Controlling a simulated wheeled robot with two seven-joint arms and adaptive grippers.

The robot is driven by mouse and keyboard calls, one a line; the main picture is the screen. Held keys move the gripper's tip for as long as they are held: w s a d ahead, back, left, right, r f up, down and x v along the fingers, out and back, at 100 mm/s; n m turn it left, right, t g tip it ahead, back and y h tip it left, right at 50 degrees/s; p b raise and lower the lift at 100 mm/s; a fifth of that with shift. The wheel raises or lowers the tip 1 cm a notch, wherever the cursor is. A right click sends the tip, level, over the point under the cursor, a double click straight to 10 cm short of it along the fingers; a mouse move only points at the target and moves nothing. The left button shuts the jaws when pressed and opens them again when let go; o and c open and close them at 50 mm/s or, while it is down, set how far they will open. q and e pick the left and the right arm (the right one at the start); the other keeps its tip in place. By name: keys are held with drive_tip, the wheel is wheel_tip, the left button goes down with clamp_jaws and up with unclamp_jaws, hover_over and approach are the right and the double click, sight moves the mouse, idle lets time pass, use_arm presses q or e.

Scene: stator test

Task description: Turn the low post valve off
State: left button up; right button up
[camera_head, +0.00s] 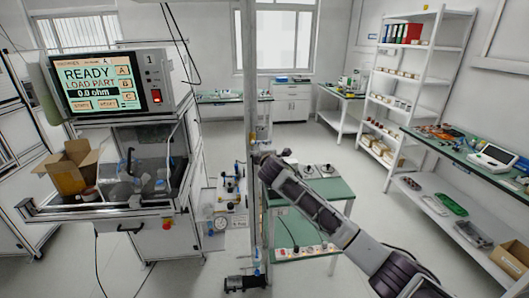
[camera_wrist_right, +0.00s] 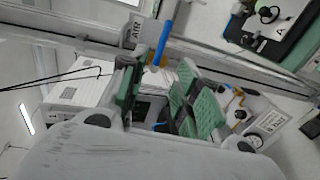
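A tall grey post (camera_head: 249,80) stands in the middle of the head view. My right arm comes in from the lower right, and its hand end (camera_head: 264,160) is beside the post at mid height; the fingers cannot be made out there. In the right wrist view my right gripper (camera_wrist_right: 160,98) has its two green-padded fingers apart, with no object clearly held between them. A blue bar (camera_wrist_right: 166,42), perhaps a valve lever, shows just beyond the fingers. Small blue parts (camera_head: 257,256) show low on the post; which is the low valve I cannot tell. My left gripper is not visible.
A test machine (camera_head: 150,75) with a lit screen stands left, with a cardboard box (camera_head: 72,170) below. A panel with a gauge (camera_head: 221,223) is left of the post. A green-topped table (camera_head: 325,187) stands behind my arm. Shelves (camera_head: 425,65) line the right.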

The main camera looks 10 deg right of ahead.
drive_tip(key=shift+s+r, duration=0.2)
drive_tip(key=shift+s, duration=0.7)
